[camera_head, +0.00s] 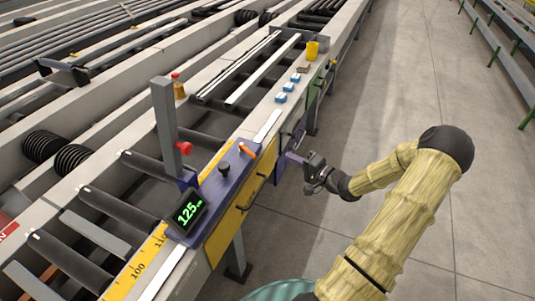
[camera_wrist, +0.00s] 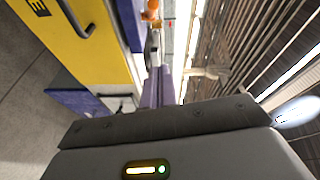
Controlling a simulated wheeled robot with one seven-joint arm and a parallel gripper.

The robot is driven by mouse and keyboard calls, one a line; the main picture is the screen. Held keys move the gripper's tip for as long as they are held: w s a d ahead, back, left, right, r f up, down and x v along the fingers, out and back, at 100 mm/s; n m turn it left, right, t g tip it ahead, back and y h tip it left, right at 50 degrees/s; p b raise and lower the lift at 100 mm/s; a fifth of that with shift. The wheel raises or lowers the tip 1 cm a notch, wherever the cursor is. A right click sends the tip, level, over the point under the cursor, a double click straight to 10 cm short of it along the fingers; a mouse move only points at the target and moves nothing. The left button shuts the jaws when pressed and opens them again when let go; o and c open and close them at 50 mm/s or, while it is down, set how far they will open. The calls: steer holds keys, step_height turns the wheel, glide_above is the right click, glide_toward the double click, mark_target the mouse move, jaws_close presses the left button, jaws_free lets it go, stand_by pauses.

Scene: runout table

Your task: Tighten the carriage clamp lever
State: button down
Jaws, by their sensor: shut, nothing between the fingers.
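The clamp lever (camera_head: 247,151) is a short orange handle on the right end of the blue-purple carriage (camera_head: 213,207). It points up and to the left in the head view. An orange part that looks like the same lever (camera_wrist: 151,13) shows at the top of the wrist view, ahead of the fingers. My gripper (camera_head: 291,156) is beside the front of the carriage, to the right of the lever and apart from it. In the wrist view its purple fingers (camera_wrist: 158,72) lie together, with nothing held.
The carriage also carries a black knob (camera_head: 225,168), a green display reading 125 (camera_head: 188,212) and a grey post (camera_head: 165,125) with a red knob (camera_head: 184,148). A yellow drawer front (camera_head: 238,208) has a dark handle. Blue-white boxes (camera_head: 281,97) and a yellow cup (camera_head: 312,50) stand farther along. Floor (camera_head: 410,90) is clear.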

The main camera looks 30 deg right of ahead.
mark_target(248, 152)
steer(key=w+a+f+p, duration=0.1)
steer(key=w+a, duration=0.6)
steer(key=w, duration=0.1)
steer(key=shift+w+a+f, duration=0.15)
steer(key=shift+w+a, duration=0.05)
steer(key=shift+w, duration=0.2)
stand_by(0.4)
steer(key=shift+a+h, duration=0.15)
steer(key=shift+h, duration=0.25)
